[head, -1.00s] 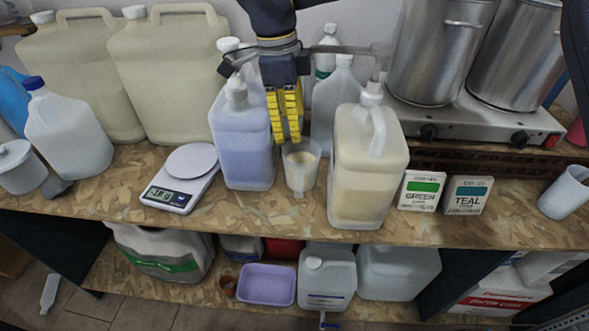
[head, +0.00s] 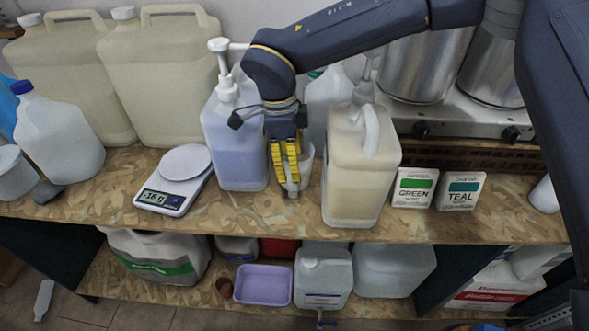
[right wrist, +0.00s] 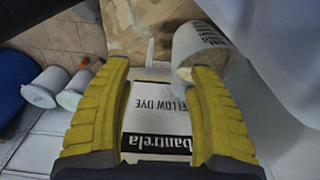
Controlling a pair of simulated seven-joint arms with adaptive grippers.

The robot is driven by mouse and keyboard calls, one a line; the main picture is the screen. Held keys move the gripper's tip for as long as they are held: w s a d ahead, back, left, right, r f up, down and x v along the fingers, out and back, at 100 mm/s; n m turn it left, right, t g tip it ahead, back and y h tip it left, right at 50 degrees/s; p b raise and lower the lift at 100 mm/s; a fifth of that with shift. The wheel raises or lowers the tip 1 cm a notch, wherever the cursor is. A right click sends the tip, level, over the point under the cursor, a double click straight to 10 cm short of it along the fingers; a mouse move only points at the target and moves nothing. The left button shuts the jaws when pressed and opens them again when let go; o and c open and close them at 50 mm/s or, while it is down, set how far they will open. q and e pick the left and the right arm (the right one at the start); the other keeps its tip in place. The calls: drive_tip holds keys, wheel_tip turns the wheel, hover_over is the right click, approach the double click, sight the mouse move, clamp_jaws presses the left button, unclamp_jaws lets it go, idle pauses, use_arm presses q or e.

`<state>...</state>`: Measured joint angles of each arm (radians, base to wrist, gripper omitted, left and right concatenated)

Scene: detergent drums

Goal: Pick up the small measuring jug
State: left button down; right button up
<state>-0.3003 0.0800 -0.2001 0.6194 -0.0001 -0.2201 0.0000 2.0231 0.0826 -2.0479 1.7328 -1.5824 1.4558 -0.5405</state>
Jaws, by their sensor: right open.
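The small measuring jug (head: 306,164) is a pale, translucent cup on the wooden bench, between the bluish jug and the cream jug. My right gripper (head: 291,184) hangs fingers down in front of it and hides much of it in the head view. In the right wrist view my right gripper (right wrist: 160,110) is open, with its yellow fingers wide apart. A pale round vessel (right wrist: 203,45) shows there by the right fingertip, partly hidden; I cannot tell surely that it is the jug. Nothing is visibly held. My left gripper is not in view.
The bluish pump jug (head: 233,150) stands close on the left, the cream jug (head: 350,180) close on the right. A scale (head: 177,185) is farther left. Dye boxes (head: 413,188) stand right. A white "Yellow dye" label (right wrist: 158,125) shows between the fingers in the right wrist view.

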drive_tip(key=shift+d+f, duration=0.15)
drive_tip(key=shift+f, duration=1.1)
drive_tip(key=shift+d+f, duration=0.15)
drive_tip(key=shift+f, duration=1.05)
clamp_jaws()
